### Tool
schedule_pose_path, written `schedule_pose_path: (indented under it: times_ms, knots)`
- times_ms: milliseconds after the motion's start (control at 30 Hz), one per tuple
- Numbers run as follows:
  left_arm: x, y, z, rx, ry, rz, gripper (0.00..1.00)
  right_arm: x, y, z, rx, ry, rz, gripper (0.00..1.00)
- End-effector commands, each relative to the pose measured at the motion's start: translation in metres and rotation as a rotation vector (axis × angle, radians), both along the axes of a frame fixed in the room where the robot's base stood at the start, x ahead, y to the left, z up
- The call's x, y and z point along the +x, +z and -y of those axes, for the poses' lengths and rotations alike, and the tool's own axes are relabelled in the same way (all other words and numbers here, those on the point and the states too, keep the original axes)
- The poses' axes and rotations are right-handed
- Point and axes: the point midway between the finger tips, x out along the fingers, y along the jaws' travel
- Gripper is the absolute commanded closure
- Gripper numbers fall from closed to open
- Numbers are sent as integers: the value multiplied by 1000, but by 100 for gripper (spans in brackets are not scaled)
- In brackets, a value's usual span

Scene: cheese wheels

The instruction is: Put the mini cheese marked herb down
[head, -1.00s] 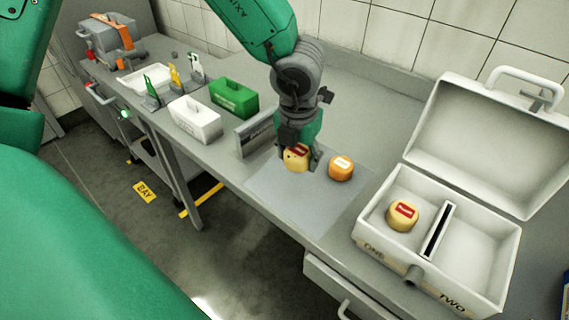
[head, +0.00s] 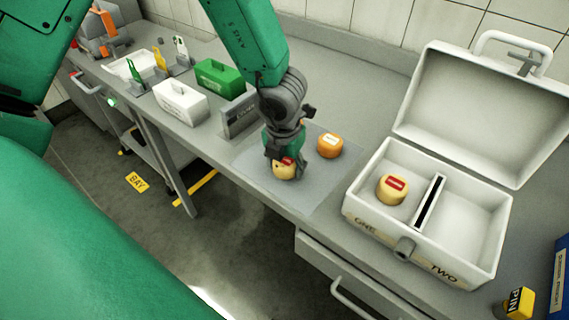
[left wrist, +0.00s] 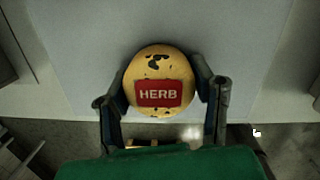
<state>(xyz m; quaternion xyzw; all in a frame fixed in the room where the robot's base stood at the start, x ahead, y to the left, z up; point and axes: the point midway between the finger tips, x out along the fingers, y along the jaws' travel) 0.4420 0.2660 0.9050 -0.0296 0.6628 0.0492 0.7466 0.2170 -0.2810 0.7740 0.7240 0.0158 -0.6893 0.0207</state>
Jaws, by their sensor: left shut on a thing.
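The mini cheese marked herb (left wrist: 160,74) is a small yellow wheel with dark flecks and a red HERB label, seen from above in the left wrist view. My left gripper (left wrist: 163,95) is shut on it, one finger on each side. In the head view the herb cheese (head: 284,172) shows under my left gripper (head: 287,158), over the front part of a pale grey mat (head: 308,195). I cannot tell whether it touches the mat. My right gripper is not in view.
An orange cheese (head: 330,145) sits on the mat to the right. An open white box (head: 375,225) marked ONE and TWO holds a red-labelled yellow cheese (head: 392,188) in compartment ONE. White (head: 180,107) and green (head: 219,78) carriers stand left. The mat's front is clear.

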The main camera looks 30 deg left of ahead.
Motion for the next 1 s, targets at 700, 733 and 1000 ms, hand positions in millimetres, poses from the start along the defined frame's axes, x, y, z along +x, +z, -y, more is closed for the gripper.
schedule_pose_path:
  times_ms: [700,733,1000]
  knots:
    - [0,-5,-3,-1,1,-1,29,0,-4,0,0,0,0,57]
    - [0,-5,-2,-1,1,-1,29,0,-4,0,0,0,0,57]
    - [0,-4,-5,-3,1,-1,29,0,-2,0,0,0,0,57]
